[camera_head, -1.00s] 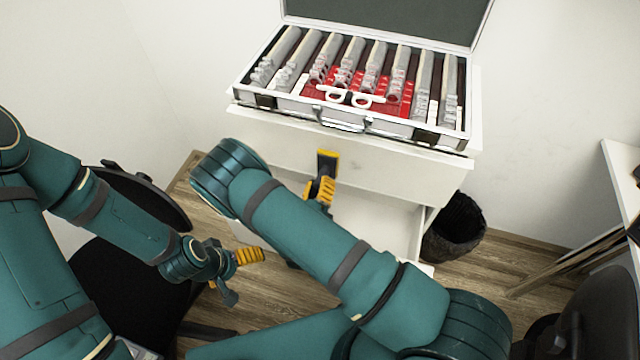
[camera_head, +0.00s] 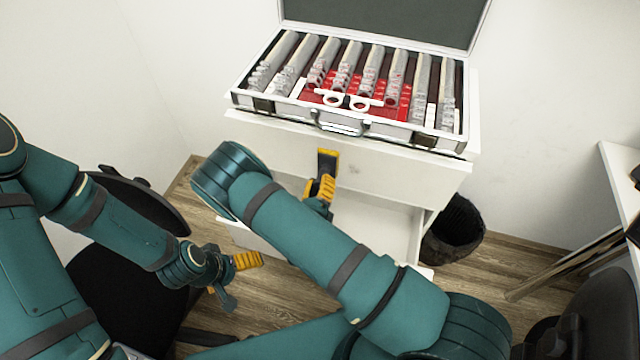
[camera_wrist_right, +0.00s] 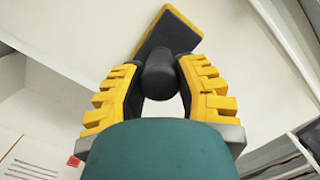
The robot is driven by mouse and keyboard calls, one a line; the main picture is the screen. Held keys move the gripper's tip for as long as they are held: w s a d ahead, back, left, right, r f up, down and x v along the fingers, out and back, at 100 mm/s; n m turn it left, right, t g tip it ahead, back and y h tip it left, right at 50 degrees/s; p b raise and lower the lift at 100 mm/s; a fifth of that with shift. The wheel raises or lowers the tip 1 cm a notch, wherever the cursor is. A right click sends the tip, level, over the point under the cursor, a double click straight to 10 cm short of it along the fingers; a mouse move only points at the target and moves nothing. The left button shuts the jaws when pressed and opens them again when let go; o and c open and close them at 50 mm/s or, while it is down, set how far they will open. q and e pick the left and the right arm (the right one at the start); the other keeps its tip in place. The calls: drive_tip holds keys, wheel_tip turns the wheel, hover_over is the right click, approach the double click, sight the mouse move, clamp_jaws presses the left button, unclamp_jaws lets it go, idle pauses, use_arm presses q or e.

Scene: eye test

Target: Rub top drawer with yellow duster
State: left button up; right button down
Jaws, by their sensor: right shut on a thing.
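The yellow duster has a dark back, a yellow edge and a dark handle. In the head view the duster (camera_head: 326,160) is against or very near the white top drawer front (camera_head: 410,172), left of a faint grey smudge (camera_head: 354,170). My right gripper (camera_head: 325,186) is shut on its handle. The right wrist view shows the dark handle (camera_wrist_right: 160,78) between the yellow fingers, with the duster head (camera_wrist_right: 178,32) beyond. Contact with the drawer cannot be told for certain. My left gripper (camera_head: 240,278) looks open and empty, low at left, its fingers apart.
An open case (camera_head: 390,128) with lens rows and a red tray sits on top of the cabinet. A lower drawer (camera_head: 385,222) is pulled out beneath. A black bin (camera_head: 455,228) stands at right. A dark chair (camera_head: 125,255) is behind my left arm.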

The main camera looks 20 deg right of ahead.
drive_tip(key=shift+d, duration=0.1)
drive_tip(key=s+d, duration=0.1)
drive_tip(key=s+d+p, duration=0.1)
drive_tip(key=d, duration=0.1)
drive_tip(key=s+d+p, duration=0.1)
drive_tip(key=d, duration=0.1)
drive_tip(key=shift+s+r, duration=0.1)
drive_tip(key=shift+s, duration=0.05)
idle(0.6)
drive_tip(key=shift+w+a, duration=0.4)
drive_tip(key=shift+a, duration=0.3)
drive_tip(key=shift+w+a, duration=0.4)
drive_tip(key=shift+a, duration=0.25)
drive_tip(key=shift+w+a+b, duration=0.35)
drive_tip(key=shift+w+a, duration=0.6)
drive_tip(key=shift+a, duration=0.2)
drive_tip(key=shift+a+r, duration=0.1)
drive_tip(key=shift+s+d+p, duration=0.35)
drive_tip(key=shift+s+d, duration=0.1)
drive_tip(key=shift+d, duration=0.3)
drive_tip(key=shift+s+d+p, duration=0.35)
drive_tip(key=shift+s+d, duration=0.1)
drive_tip(key=shift+d, duration=0.25)
